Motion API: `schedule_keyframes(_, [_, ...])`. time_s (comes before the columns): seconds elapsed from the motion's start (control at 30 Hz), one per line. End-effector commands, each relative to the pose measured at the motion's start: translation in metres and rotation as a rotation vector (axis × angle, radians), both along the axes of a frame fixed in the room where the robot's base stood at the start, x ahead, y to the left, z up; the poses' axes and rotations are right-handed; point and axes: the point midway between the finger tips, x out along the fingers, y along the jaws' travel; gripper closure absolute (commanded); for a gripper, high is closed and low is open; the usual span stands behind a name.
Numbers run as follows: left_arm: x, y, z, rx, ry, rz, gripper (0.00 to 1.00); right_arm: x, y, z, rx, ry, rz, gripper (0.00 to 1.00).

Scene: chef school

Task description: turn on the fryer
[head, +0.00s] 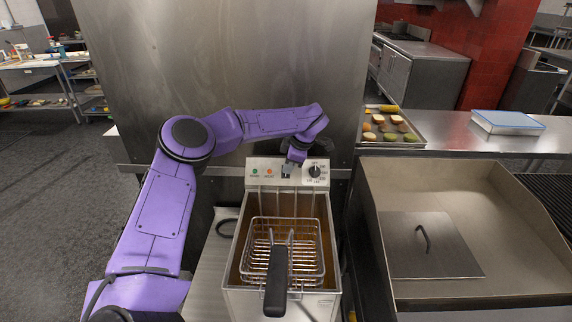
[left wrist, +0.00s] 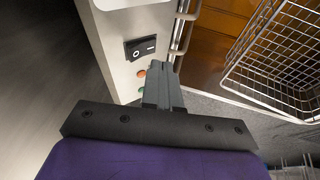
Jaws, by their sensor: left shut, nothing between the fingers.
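The fryer (head: 232,270) stands in front of me with its wire basket (head: 285,255) in the oil well. Its front panel carries a green light (head: 255,172), an orange-red light (head: 269,172) and a black dial (head: 315,170). In the left wrist view a black rocker switch (left wrist: 141,47) marked O and a dash shows on the panel, beside the two lights. My left gripper (head: 287,172) is shut and empty, pointing down at the panel between the lights and the dial. Its closed fingertips (left wrist: 159,66) appear close to the switch; I cannot tell whether they touch the panel. My right gripper is not in view.
The basket's black handle (head: 276,282) sticks out toward me. A steel wall panel (head: 230,60) rises behind the fryer. To the right are a tray of food (head: 390,128), a counter and a large pan with a lid (head: 430,245). Floor is free at the left.

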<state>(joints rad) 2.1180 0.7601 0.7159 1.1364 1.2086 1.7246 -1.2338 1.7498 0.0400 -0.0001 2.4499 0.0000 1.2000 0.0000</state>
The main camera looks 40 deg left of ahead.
Motion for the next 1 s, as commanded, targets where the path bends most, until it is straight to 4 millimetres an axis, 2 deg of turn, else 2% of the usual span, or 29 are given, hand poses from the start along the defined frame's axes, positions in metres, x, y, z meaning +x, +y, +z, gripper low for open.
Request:
schedule_keyframes(0.03, [-0.002,-0.009,0.015,0.000,0.000,-0.009,1.00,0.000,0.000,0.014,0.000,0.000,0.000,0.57])
schedule_keyframes(0.1, [-0.005,-0.022,0.024,0.001,-0.002,-0.015,1.00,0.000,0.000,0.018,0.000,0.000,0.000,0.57])
schedule_keyframes(0.13, [-0.005,-0.026,0.024,0.001,-0.005,-0.015,1.00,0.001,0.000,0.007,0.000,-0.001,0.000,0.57])
schedule_keyframes(0.2, [-0.008,-0.035,0.038,0.002,-0.006,-0.013,1.00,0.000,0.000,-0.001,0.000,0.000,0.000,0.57])
schedule_keyframes(0.5, [-0.018,-0.065,0.088,0.002,-0.003,-0.013,1.00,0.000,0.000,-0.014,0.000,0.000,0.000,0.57])
schedule_keyframes(0.67, [-0.020,-0.069,0.098,0.001,0.000,-0.012,1.00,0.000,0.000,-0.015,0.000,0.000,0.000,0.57])
schedule_keyframes(1.0, [-0.020,-0.070,0.099,0.000,0.000,-0.012,1.00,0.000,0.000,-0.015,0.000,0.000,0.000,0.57])
